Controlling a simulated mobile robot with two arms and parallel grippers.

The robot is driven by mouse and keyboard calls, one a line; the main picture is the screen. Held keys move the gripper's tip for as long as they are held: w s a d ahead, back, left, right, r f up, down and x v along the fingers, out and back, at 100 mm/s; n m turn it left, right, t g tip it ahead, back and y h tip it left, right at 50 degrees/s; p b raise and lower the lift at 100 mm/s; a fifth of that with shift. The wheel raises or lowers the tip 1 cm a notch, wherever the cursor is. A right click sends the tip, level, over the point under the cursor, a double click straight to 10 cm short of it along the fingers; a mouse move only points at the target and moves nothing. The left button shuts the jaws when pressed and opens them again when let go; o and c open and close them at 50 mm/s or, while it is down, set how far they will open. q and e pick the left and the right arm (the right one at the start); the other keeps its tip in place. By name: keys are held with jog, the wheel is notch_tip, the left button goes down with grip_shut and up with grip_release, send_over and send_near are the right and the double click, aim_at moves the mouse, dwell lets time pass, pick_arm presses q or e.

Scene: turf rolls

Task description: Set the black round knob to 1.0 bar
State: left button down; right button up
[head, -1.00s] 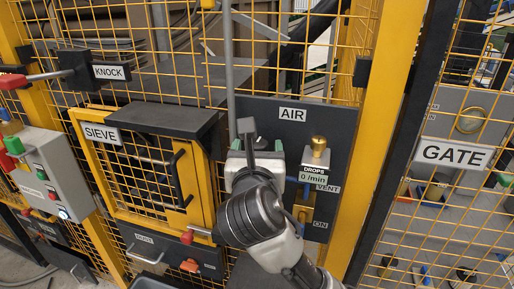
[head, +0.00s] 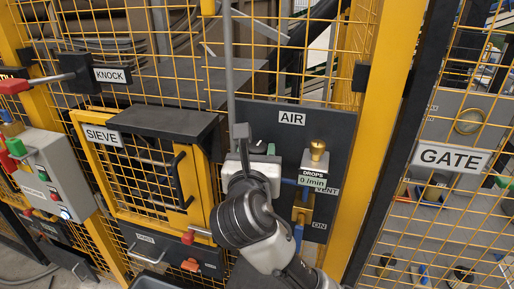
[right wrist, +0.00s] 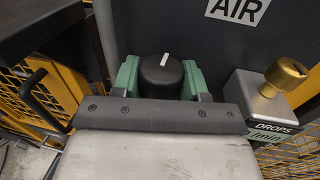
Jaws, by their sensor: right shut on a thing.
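The black round knob (right wrist: 161,78) sits on the dark AIR panel (right wrist: 150,20). In the right wrist view its white mark points up the picture, tilted slightly to the right. My right gripper (right wrist: 160,82) is shut on the knob, with one green finger on each side. In the head view the gripper (head: 258,150) is in front of the panel, left of the DROPS box, and the knob (head: 258,147) shows only in part. My left gripper is not in view.
The DROPS box (head: 314,172) with a brass knob (head: 317,149) stands close right of the gripper and reads 0 /min. A blue handle and the VENT and ON labels are below it. The yellow SIEVE door (head: 205,200) is at left, and a yellow post (head: 375,130) at right.

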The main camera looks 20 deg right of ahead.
jog(key=m+g+h+p, duration=0.1)
jog(key=h+p, duration=0.1)
jog(key=p, duration=0.1)
jog(key=m+g+h+p, duration=0.4)
jog(key=p, duration=0.1)
jog(key=shift+a+r+h+p, duration=0.15)
jog(key=shift+r+h+p, duration=0.15)
jog(key=shift+f+m+g+h+p, duration=0.15)
jog(key=shift+m+g+h+p, duration=0.4)
jog(key=shift+m+g+p, duration=0.35)
jog(key=shift+f+m+g+h+p, duration=0.1)
jog(key=shift+m+g+h+p, duration=0.55)
jog(key=shift+g, duration=0.45)
jog(key=o, duration=0.9)
jog(key=shift+o, duration=0.2)
jog(key=shift+w, duration=0.1)
